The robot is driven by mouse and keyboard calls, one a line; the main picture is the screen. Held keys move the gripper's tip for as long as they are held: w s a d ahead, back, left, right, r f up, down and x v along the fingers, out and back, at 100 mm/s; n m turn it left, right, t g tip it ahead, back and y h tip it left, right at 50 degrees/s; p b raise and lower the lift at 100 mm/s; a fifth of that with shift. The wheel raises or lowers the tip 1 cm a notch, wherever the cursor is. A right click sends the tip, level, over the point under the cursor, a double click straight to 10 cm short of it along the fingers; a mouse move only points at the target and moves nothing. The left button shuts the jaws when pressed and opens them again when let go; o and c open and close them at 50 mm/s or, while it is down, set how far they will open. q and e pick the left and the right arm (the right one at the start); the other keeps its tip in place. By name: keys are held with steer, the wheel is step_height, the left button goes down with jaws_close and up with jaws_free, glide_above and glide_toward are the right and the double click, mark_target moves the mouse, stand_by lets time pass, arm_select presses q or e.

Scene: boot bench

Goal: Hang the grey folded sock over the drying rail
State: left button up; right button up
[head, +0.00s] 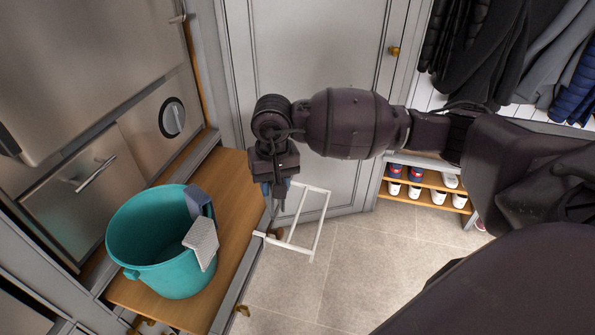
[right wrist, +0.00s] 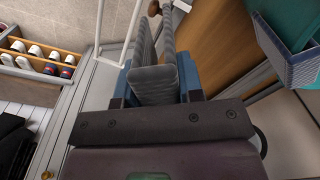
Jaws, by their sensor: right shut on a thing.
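My right gripper (head: 277,193) points down beside the drying rail, at the edge of the wooden bench. In the right wrist view its blue fingers are shut on the grey folded sock (right wrist: 154,82), a ribbed cloth whose two layers extend beyond the fingertips with a gap between them. In the head view the sock is mostly hidden by the gripper. The white drying rail (head: 318,225) sticks out from the bench side over the floor. It also shows in the right wrist view (right wrist: 133,32), left of the sock. I cannot tell whether they touch. My left gripper is out of view.
A teal bucket (head: 150,250) stands on the wooden bench (head: 232,190), with a blue-grey cloth (head: 197,199) and a pale patterned cloth (head: 203,242) over its rim. Metal-fronted units stand left. A shoe rack (head: 428,180) and hanging coats (head: 500,50) are right. The tiled floor is clear.

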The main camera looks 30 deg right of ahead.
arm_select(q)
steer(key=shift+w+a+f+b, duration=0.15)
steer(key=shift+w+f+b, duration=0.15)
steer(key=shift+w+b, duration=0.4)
arm_select(e)
steer(key=w+d+f+m, duration=0.3)
steer(key=w+d+f, duration=0.1)
steer(key=d, duration=0.2)
steer(key=w+d+f+m, duration=0.4)
steer(key=d, duration=0.3)
steer(key=shift+f+t+y, duration=0.25)
steer(key=shift+t+y, duration=0.05)
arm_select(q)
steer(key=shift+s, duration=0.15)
